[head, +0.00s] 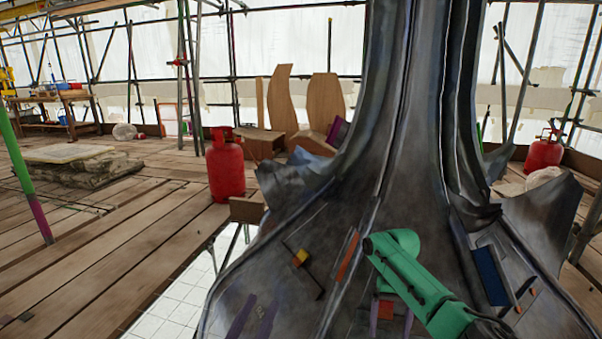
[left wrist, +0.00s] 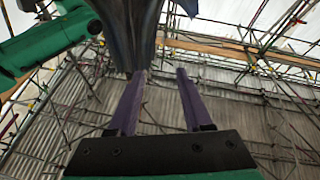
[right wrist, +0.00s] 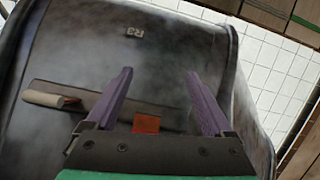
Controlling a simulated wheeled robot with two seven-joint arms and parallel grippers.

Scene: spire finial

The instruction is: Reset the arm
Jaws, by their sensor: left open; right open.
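My left gripper (head: 262,306) shows at the bottom of the head view as purple fingers over the dark spire base. In the left wrist view (left wrist: 160,73) its fingers are apart with nothing between them; the tip of a dark sheet shows just beyond. A green arm link of mine (head: 415,285) crosses in front of the base at centre right. My right gripper (right wrist: 158,73) is open and empty in the right wrist view, above the dark grey base surface (right wrist: 165,45). An orange-red block (right wrist: 146,123) shows between and beyond its fingers.
The grey spire (head: 400,120) rises at centre, its skirt flaring wide. A trowel-like tool with a wooden handle (right wrist: 45,99) lies on the base. Red gas cylinders (head: 226,170) (head: 543,153) stand either side. Plank floor (head: 90,235) at left is mostly clear. Scaffold poles surround the place.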

